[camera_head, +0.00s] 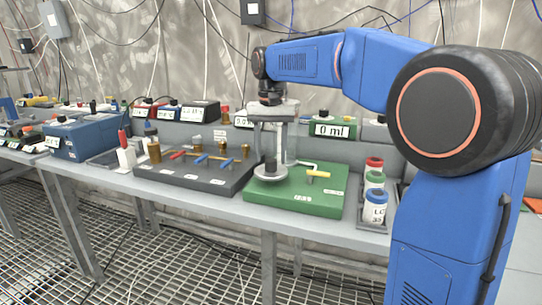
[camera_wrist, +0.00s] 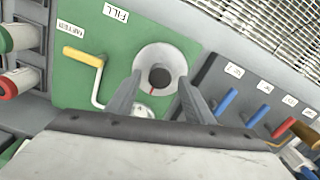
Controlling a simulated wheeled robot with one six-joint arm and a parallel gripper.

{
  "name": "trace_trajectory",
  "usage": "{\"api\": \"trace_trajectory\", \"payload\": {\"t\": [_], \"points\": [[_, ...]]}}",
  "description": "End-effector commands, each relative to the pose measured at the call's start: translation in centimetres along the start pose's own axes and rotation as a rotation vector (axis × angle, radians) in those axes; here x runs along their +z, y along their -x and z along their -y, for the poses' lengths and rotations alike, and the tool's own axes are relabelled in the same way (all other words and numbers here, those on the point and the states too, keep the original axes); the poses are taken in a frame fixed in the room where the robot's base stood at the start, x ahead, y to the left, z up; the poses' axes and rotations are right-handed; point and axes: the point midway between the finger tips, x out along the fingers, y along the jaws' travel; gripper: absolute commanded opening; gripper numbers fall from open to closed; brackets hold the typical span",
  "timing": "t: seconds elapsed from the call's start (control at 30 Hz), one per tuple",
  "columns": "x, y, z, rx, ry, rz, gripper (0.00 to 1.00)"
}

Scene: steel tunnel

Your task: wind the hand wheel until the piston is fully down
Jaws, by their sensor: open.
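The hand wheel (camera_head: 270,174) is a pale grey disc with a dark upright knob, at the front left of a green base (camera_head: 322,202). In the wrist view the wheel (camera_wrist: 146,57) shows a dark centre with a small red mark. My gripper (camera_head: 267,150) points down above the wheel. In the wrist view its two fingers (camera_wrist: 160,82) are apart, one on each side of the wheel's lower part; contact cannot be told. A clear cylinder (camera_head: 291,147) stands behind the wheel, partly hidden by my gripper. The piston's height cannot be made out. A display (camera_head: 332,129) reads 0 ml.
A yellow-handled lever (camera_head: 318,174) is on the green base, right of the wheel. A dark block with red and blue levers (camera_head: 190,175) stands to the left. Capped bottles (camera_head: 374,190) stand in a rack to the right. The bench's front edge is close.

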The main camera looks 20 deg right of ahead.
Motion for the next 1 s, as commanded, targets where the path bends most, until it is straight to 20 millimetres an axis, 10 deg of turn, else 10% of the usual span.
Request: {"api": "trace_trajectory", "payload": {"t": [0.43,0.6,1.0], "points": [[0.01,-0.94,-0.01,0.000,0.000,0.000,0.47],[0.01,-0.93,-0.01,0.000,0.000,0.000,0.07],[0.02,-0.91,-0.01,0.000,0.053,0.000,0.06]]}}
